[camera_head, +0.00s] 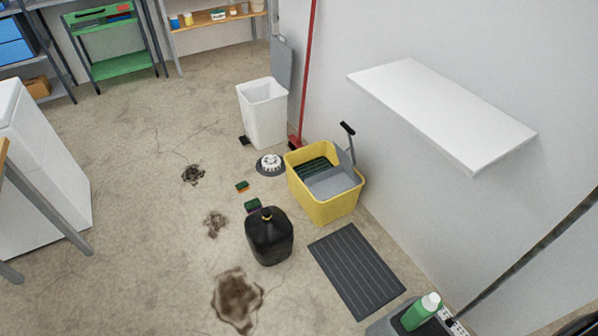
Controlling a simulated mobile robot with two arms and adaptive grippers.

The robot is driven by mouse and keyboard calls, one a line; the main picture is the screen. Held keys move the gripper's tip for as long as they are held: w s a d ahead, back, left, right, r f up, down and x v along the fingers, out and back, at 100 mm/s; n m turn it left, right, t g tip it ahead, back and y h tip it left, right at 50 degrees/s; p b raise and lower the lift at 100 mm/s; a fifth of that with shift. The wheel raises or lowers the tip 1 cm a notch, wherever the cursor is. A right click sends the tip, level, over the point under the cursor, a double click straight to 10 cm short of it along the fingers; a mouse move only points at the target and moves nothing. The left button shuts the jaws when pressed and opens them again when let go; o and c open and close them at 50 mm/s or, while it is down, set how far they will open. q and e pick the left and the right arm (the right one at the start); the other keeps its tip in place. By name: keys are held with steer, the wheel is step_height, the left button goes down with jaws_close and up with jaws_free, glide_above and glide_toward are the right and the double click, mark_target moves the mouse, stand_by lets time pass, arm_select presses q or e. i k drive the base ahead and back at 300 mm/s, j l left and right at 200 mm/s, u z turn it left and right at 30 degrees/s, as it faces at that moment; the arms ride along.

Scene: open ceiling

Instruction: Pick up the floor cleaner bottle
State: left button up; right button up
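A black jug (268,240) with a small yellowish cap stands on the concrete floor near the middle. No readable label shows on either, so I cannot tell for sure which is floor cleaner; the green one looks more like it. Neither of my grippers is in view.
A yellow mop bucket (327,210), a white bin (264,120) and a dark ribbed mat (356,270) lie along the right wall. A white wall shelf (445,112) juts out above. Sponges (251,205) and dark stains (237,298) dot the floor. The left-centre floor is mostly clear.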

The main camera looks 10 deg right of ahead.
mark_target(420, 312)
steer(key=z, duration=1.9)
